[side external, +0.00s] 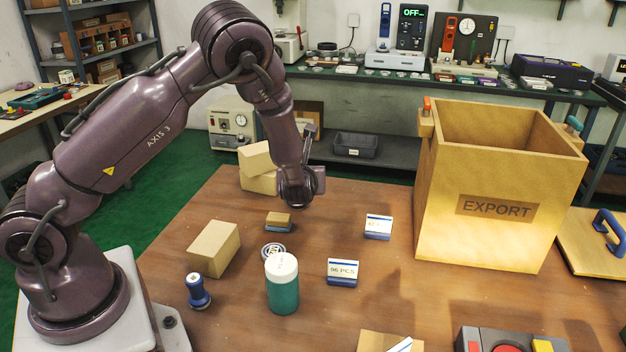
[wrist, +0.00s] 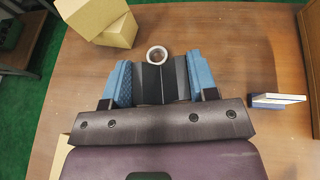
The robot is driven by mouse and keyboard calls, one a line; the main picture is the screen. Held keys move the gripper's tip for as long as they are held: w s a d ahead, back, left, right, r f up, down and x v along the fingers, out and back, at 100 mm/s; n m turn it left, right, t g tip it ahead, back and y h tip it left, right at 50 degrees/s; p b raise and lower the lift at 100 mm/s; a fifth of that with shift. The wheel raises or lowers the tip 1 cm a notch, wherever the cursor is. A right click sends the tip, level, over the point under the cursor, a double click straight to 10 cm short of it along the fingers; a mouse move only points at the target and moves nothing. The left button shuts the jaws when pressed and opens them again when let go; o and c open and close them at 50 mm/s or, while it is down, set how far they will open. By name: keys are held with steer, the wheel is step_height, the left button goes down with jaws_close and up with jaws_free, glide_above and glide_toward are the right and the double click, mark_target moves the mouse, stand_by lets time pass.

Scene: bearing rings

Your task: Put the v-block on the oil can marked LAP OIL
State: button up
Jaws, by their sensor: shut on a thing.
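My gripper (side external: 298,195) is above the brown table, behind the small stamped-looking box and the cards in the side view. In the wrist view its blue-padded fingers (wrist: 160,84) are shut on a dark grey block with a lengthwise groove, the v-block (wrist: 150,84). The v-block cannot be made out in the side view. No LAP OIL marking is readable in either view. A teal canister with a white lid (side external: 282,285) stands upright at the front middle; no lettering shows on it. A small round white-rimmed thing (wrist: 157,55) shows just beyond the v-block; I cannot tell what it is.
The EXPORT crate (side external: 495,185) stands at the right. Stacked cardboard boxes (side external: 257,168) are behind my gripper to the left, another box (side external: 214,248) nearer.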

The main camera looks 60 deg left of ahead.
steer(key=d+r+m+t+h, duration=0.1)
steer(key=d+r, duration=0.1)
steer(key=d, duration=0.7)
steer(key=shift+w+r, duration=0.35)
steer(key=shift+r, duration=0.05)
steer(key=v, duration=0.5)
steer(key=d+f+v, duration=0.1)
steer(key=v, duration=0.1)
steer(key=shift+w+d+r, duration=0.15)
steer(key=shift+d+r, duration=0.05)
steer(key=shift+d, duration=0.2)
steer(key=r+n+g+y, duration=0.2)
steer(key=n+g, duration=0.1)
glide_above(281, 263)
steer(key=w, duration=0.2)
steer(key=shift+s+d+f, duration=0.2)
steer(key=shift+s+d, duration=0.05)
steer(key=shift+d, duration=0.2)
steer(key=shift+s+a+f+g, duration=0.15)
steer(key=shift+s+a+f, duration=0.1)
steer(key=shift+s, duration=0.15)
steer(key=shift+s+a+f+g, duration=0.15)
steer(key=shift+s+a, duration=0.05)
steer(key=shift+s, duration=0.15)
step_height(281, 263, down, 3)
steer(key=shift+f, duration=2.05)
steer(key=shift+f, duration=0.1)
